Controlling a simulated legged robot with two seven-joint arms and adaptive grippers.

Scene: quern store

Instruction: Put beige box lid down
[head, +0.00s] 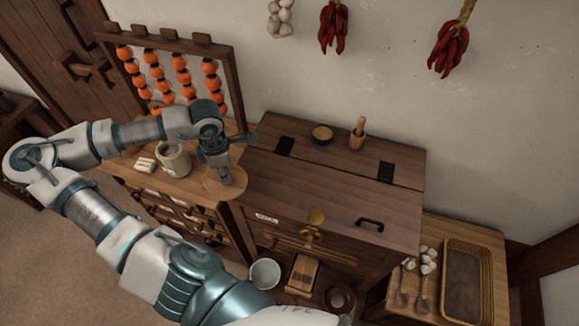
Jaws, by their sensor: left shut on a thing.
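A round, flat, light-brown lid (213,187) is at the right end of the low wooden cabinet's top, beside the dark wooden chest. My left gripper (226,179) points down over it and is shut on its raised middle part. The fingers and wrist hide part of it. I cannot tell whether the lid rests on the top or hangs just above it. A beige open pot (174,163) stands on the same cabinet, left of the lid and apart from it. My right gripper is not in view.
Pale blocks (145,164) lie left of the pot. A rack of orange fruits (157,72) stands behind. The wooden chest (300,195) at right holds a small bowl (322,133) and a mortar (357,134). A woven tray (487,283) is at lower right.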

